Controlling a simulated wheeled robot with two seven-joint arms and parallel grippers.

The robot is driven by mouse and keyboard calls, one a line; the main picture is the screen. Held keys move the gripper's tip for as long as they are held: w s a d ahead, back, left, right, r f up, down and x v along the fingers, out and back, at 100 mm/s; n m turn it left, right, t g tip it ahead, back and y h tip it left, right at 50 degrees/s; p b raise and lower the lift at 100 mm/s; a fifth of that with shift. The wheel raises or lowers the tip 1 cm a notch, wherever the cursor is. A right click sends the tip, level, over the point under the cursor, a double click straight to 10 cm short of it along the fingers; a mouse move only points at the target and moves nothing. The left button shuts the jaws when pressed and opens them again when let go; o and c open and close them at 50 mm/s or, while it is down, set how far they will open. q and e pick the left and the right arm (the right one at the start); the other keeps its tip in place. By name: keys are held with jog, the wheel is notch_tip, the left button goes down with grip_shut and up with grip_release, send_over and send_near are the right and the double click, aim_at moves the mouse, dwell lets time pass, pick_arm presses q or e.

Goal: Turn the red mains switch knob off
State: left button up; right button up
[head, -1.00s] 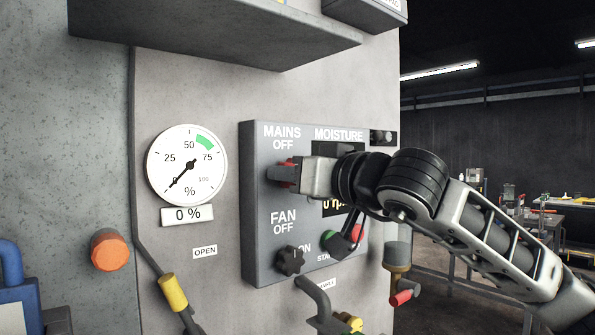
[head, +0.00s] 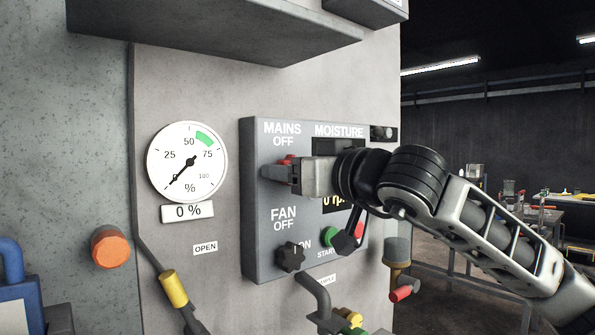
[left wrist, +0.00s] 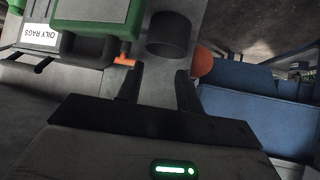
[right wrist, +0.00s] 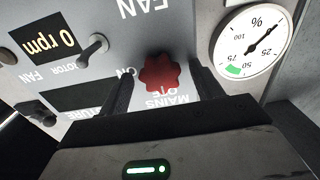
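The red mains switch knob (right wrist: 163,72) is lobed and sits on the grey control panel (head: 258,240), beside the "MAINS OFF" lettering. In the head view the knob (head: 287,159) is mostly hidden behind my right gripper (head: 277,172). In the right wrist view my right gripper (right wrist: 164,90) is open, with one finger on each side of the knob and gaps visible on both sides. Which position the knob points to cannot be told. My left gripper (left wrist: 158,88) shows only in the left wrist view, open and empty, away from the panel.
A black fan knob (head: 290,257) and green button (head: 332,236) are lower on the panel. A round gauge (head: 187,162) reads 0 %. A grey ledge (head: 215,35) overhangs above. An orange knob (head: 110,248) is at left. A blue object (left wrist: 245,115) lies near my left gripper.

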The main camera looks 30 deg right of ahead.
pick_arm(q)
jog(key=f+b, duration=0.1)
jog(key=b, duration=0.1)
jog(key=d+f+b, duration=0.1)
jog(key=b, duration=0.2)
jog(key=shift+w+f+h+b, duration=0.15)
jog(key=shift+h+b, duration=0.15)
jog(key=shift+b, duration=0.05)
pick_arm(e)
jog(key=s+d, duration=0.1)
jog(key=s, duration=1.5)
jog(key=shift+d, duration=0.15)
pick_arm(q)
jog(key=shift+w, duration=0.15)
pick_arm(e)
jog(key=shift+w, duration=0.1)
